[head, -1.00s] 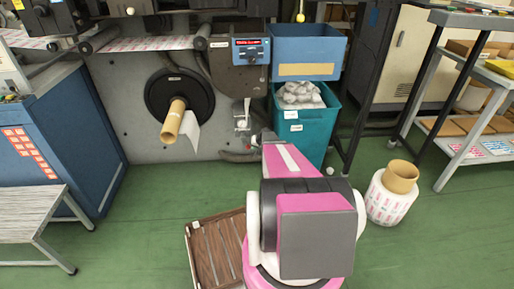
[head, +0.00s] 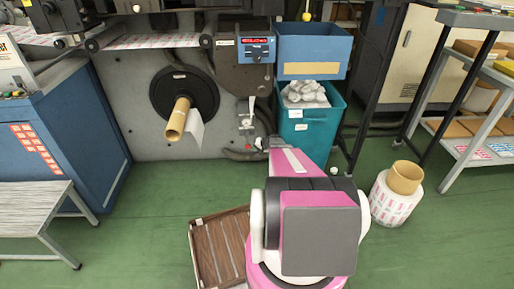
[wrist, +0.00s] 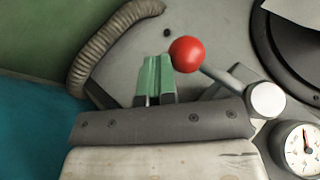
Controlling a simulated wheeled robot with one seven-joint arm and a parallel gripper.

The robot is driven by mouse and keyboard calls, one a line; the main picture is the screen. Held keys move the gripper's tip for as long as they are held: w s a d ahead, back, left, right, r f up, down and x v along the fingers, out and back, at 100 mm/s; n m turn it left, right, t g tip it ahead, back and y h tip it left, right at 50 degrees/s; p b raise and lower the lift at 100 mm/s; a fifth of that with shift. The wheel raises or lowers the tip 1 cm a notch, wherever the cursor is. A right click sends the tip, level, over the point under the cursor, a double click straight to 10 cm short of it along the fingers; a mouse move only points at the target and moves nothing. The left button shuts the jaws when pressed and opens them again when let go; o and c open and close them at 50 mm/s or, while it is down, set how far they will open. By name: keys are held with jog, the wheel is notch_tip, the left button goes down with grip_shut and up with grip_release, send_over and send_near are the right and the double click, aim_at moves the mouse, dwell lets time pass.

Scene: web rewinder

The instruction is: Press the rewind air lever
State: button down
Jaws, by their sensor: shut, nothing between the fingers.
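The rewind air lever shows in the wrist view as a red ball knob (wrist: 186,54) on a grey rod, which runs down right to a round pale pivot (wrist: 267,99). My gripper (wrist: 157,62) has green fingertips, closed together and empty. In that picture the tips are just left of the red knob; whether they touch it I cannot tell. In the head view, the lever's small fitting (head: 246,121) is on the grey machine panel, left of the teal bin. There my pink arm reaches towards the panel, and my fingertips cannot be made out.
A pressure gauge (wrist: 298,147) is right of the lever pivot, and a ribbed hose (wrist: 112,42) curves at left. A teal bin (head: 309,133) stands beside the panel. A wooden crate (head: 219,250) and a printed roll (head: 395,199) are on the floor near my arm.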

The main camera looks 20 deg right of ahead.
jog(key=a+y, duration=0.1)
jog(key=a+m+t+y, duration=0.1)
jog(key=w+a+f+t+y, duration=0.1)
jog(key=y, duration=0.1)
jog(key=shift+w+a+f, duration=0.1)
jog(key=shift+a, duration=0.25)
jog(key=shift+w+a+m, duration=0.1)
jog(key=shift+a+m, duration=0.2)
jog(key=shift+a, duration=0.4)
